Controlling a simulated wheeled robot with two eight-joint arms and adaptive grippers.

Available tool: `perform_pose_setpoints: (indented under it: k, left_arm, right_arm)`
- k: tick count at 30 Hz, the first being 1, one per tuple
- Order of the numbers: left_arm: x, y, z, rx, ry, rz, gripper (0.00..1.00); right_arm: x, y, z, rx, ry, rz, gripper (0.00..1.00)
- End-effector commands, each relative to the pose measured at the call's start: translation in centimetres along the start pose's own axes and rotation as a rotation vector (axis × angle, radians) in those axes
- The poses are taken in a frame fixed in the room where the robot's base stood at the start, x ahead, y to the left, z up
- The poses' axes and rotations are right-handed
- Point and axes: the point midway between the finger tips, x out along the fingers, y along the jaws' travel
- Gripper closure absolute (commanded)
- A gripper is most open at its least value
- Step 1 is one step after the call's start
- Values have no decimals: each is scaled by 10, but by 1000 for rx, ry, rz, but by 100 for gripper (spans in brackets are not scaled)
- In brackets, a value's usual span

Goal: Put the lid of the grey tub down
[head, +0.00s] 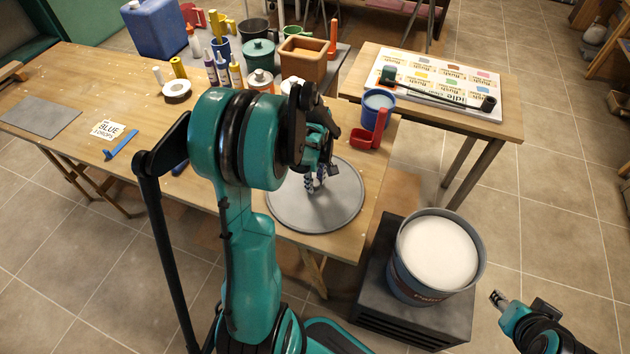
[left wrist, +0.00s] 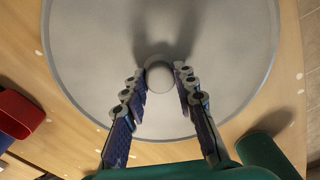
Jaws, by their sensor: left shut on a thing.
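The round grey lid (head: 345,205) is level over the near right corner of the wooden table, flat or very nearly flat on it; I cannot tell if it touches fully. In the left wrist view the lid (left wrist: 90,50) fills the upper part, with its round knob (left wrist: 160,75) between my fingertips. My left gripper (head: 317,185) is shut on that knob. The grey tub (head: 403,287) stands uncovered to the right, with white contents up near its rim. My right gripper (head: 497,299) is at the lower right, away from everything; its jaw state is unclear.
The tub stands on a dark box (head: 385,325). A blue pot (head: 377,105) and a red holder (head: 371,134) are just behind the lid; the red one shows at left in the wrist view. Bottles, pots and a tape roll (head: 177,90) crowd the table's back. The left side is fairly clear.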

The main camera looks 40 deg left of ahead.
Motion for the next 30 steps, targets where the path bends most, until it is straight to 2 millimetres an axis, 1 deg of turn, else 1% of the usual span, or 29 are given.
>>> perform_pose_setpoints:
  k: [2,3,4,5,14,17,20,27,30]
  left_arm:
    - [4,0,0,0,0,0,100]
    - [3,0,0,0,0,0,62]
    - [2,0,0,0,0,0,54]
    - [2,0,0,0,0,0,52]
    - [1,0,0,0,0,0,52]
    - [-6,0,0,0,0,0,52]
    - [-23,0,0,0,0,0,52]
    - [-78,0,0,0,0,0,52]
    - [-97,0,0,0,0,0,52]
  right_arm:
    - [3,0,2,0,0,0,60]
    - [2,0,2,0,0,0,60]
    - [2,0,2,0,0,0,60]
    - [2,0,1,0,0,0,60]
    - [1,0,1,0,0,0,60]
    - [-3,0,-2,0,0,0,60]
    - [-8,0,-6,0,0,0,60]
    - [-22,0,-16,0,0,0,60]
    - [-26,0,-19,0,0,0,60]
